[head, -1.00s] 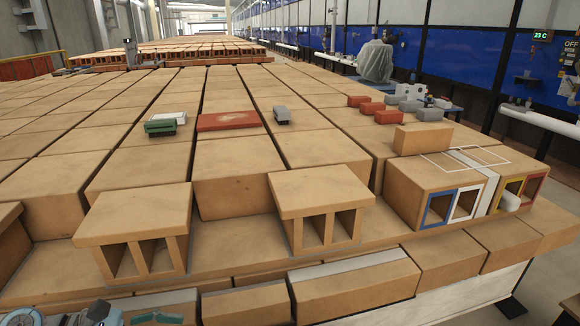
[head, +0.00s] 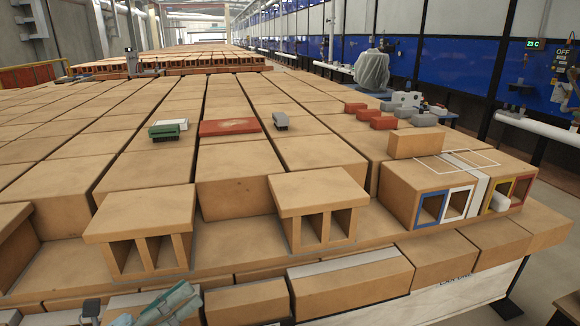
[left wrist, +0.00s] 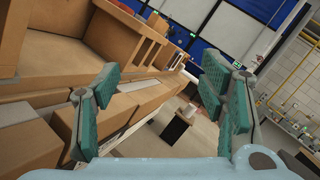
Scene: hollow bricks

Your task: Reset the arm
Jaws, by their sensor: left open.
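My left gripper (head: 172,304) shows at the bottom left of the head view, pale blue-grey with teal finger pads, in front of the lower brick row. In the left wrist view the left gripper (left wrist: 160,100) has its two pairs of teal pads spread wide with nothing between them. Hollow bricks (left wrist: 120,35) and a ledge lie beyond the fingers there, with floor below. My right gripper is not in view.
Two hollow bricks with openings, a left one (head: 141,215) and a right one (head: 317,193), stand on the ledge. A brick with blue and white framed openings (head: 400,198) stands at the right. Red blocks (head: 369,116), a green brush (head: 165,131) and a red plate (head: 229,127) lie on top.

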